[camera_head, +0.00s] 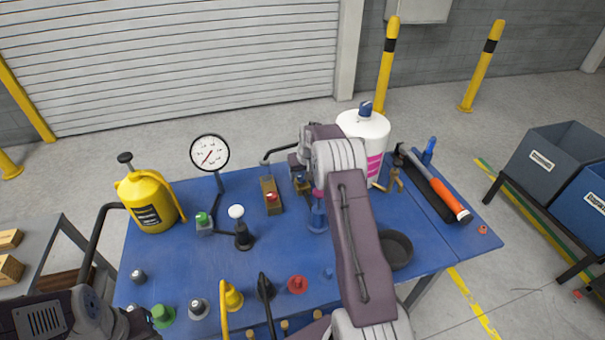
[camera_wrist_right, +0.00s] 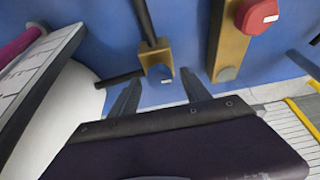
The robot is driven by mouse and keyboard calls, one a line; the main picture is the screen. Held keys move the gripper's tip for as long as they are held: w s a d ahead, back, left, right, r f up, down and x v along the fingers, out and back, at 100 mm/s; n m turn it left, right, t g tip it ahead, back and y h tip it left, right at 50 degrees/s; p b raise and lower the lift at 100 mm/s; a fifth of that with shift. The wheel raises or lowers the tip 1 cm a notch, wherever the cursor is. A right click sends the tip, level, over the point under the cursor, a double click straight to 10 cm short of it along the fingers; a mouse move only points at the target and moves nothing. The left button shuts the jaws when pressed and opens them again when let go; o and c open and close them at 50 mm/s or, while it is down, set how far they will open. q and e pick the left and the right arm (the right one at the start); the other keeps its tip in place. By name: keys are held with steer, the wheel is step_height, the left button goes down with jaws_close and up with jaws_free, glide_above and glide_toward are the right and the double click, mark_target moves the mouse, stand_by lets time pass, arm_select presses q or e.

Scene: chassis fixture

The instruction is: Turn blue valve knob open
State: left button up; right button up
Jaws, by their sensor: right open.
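A small blue knob (camera_head: 300,181) on a brass valve body stands on the blue table near its back, partly covered by my right gripper. My right gripper (camera_wrist_right: 161,88) is open, its two dark fingers apart. In the wrist view a brass fitting (camera_wrist_right: 158,66) with a dark pipe shows between and beyond the fingers. No blue knob can be made out clearly there. In the head view my right arm hides the fingers and what they may touch. Part of my left arm shows at the lower left, without its fingers.
A red knob (camera_head: 272,196) on a brass valve stands just left of the blue one, and a green knob (camera_head: 202,218) further left. A gauge (camera_head: 210,153), yellow sprayer (camera_head: 150,203), white canister (camera_head: 374,135) and hammer (camera_head: 437,185) stand or lie around. Several coloured buttons line the front.

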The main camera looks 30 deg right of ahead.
jaws_close()
steer(key=n+y, duration=0.1)
steer(key=n, duration=0.3)
steer(key=shift+d+n+y+b, duration=0.15)
steer(key=shift+n+y+b, duration=0.15)
steer(key=shift+y, duration=0.1)
steer(key=shift+n+y, duration=0.3)
steer(key=shift+n, duration=0.5)
steer(key=shift+d+n+y+p, duration=0.1)
steer(key=shift+n+y+p, duration=0.3)
steer(key=shift+n+p, duration=0.6)
steer(key=shift+n, duration=0.4)
jaws_free()
